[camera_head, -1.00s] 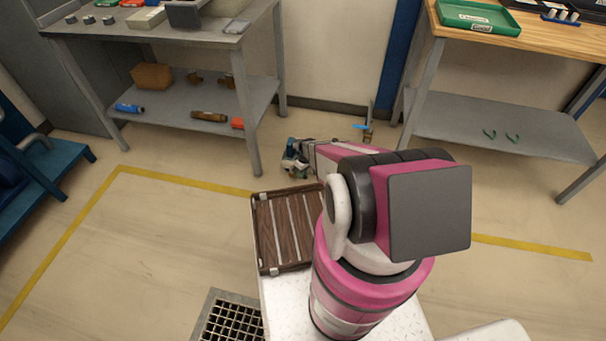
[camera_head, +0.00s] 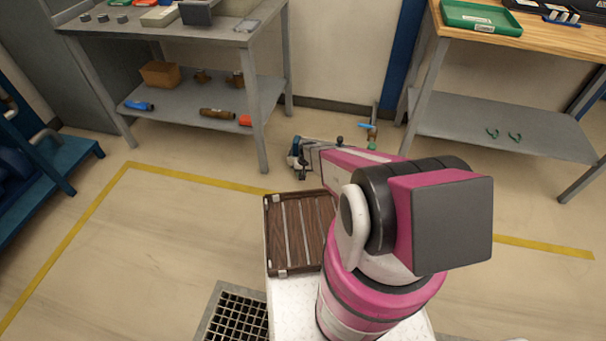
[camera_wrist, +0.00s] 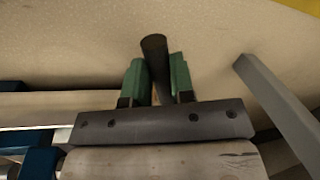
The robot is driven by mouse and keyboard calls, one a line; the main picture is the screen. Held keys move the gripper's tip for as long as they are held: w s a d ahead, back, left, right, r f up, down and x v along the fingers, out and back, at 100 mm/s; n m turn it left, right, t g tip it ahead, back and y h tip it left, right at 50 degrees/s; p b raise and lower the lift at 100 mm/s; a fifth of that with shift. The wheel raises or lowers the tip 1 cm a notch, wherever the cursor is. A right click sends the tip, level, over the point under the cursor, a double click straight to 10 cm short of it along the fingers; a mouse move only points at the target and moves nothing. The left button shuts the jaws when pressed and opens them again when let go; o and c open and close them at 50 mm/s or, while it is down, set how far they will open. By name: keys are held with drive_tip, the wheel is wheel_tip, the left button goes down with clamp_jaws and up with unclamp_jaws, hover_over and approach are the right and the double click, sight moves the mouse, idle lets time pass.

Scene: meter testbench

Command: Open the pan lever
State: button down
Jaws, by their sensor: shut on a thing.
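In the wrist view the green-tipped fingers of my gripper (camera_wrist: 157,70) are closed around a dark round bar (camera_wrist: 154,46), one finger on each side. The bar's end sticks out past the fingertips. I take this bar to be the pan lever, but its mount and the pan are hidden. In the head view my arm reaches forward to the floor area between the two benches, and it hides most of what the gripper holds. A small blue-handled valve (camera_head: 367,126) on an upright pipe stands just beyond the arm.
A grey bench (camera_head: 262,105) with a lower shelf stands left, and a wood-topped bench (camera_head: 430,98) stands right. A blue post (camera_head: 398,60) stands by the wall. A grey leg-like bar (camera_wrist: 275,100) is close at right in the wrist view.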

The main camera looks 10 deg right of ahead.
drive_tip(key=shift+a+m, duration=0.2)
drive_tip(key=shift+m, duration=0.1)
drive_tip(key=c, duration=1)
unclamp_jaws()
drive_tip(key=shift+o, duration=0.2)
drive_tip(key=shift+r, duration=0.1)
wheel_tip(320, 180, up, 10)
drive_tip(key=d, duration=0.2)
drive_tip(key=shift+r, duration=0.2)
drive_tip(key=s+d+r, duration=0.1)
drive_tip(key=s+r, duration=0.6)
drive_tip(key=r, duration=0.4)
drive_tip(key=s+d+r+h, duration=0.1)
drive_tip(key=s+r, duration=0.5)
drive_tip(key=r, duration=0.6)
drive_tip(key=s+d+r+h, duration=0.1)
drive_tip(key=s+d+r, duration=0.2)
drive_tip(key=s+r, duration=0.4)
wheel_tip(320, 180, up, 6)
drive_tip(key=shift+s+f, duration=0.25)
drive_tip(key=shift+s, duration=0.05)
